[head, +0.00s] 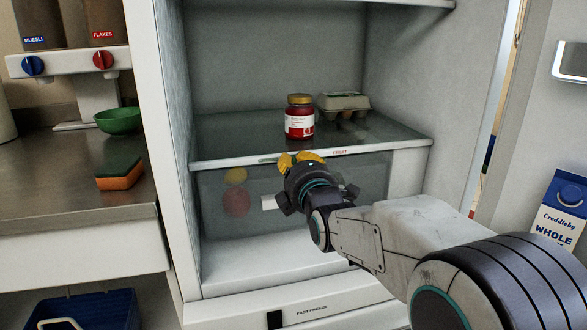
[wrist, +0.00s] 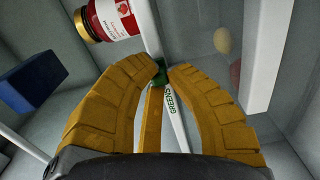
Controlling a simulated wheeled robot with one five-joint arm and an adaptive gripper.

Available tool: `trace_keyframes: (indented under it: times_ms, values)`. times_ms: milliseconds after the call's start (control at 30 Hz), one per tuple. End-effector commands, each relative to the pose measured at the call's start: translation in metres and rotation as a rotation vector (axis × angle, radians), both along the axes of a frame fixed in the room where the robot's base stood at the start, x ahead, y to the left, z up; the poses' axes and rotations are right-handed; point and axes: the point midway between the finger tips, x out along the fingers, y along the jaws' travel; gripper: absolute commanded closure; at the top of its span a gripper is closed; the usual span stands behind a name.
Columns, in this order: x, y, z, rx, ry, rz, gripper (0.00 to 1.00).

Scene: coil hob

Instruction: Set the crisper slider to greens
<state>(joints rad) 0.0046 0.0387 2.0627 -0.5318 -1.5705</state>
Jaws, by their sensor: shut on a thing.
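The crisper shelf rail (head: 385,149) runs along the front of the fridge shelf, with the word FRUIT on its right part in the head view. In the wrist view the word GREENS (wrist: 173,98) shows on the rail just below my fingertips. In the head view my gripper (head: 300,160) is at the rail's middle, left of FRUIT, and hides the slider.
A red jar (head: 299,122) with a gold lid and an egg carton (head: 343,106) stand on the shelf above the rail. The clear crisper drawer below has a white handle (head: 268,202) and holds a yellow and a red fruit. A milk carton (head: 562,215) stands in the door at right.

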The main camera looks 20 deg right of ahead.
Motion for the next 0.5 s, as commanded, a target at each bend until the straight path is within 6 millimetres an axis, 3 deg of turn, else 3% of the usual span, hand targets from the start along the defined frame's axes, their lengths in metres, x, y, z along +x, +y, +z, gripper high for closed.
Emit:
trace_keyframes:
  times_ms: [300, 333, 500]
  values:
    - [0.0001, 0.0046, -0.0004, -0.001, 0.002, 0.009, 1.0]
    - [0.0001, 0.0047, -0.0004, -0.001, 0.002, 0.009, 0.84]
    - [0.0001, 0.0043, 0.0001, -0.001, 0.001, 0.008, 0.69]
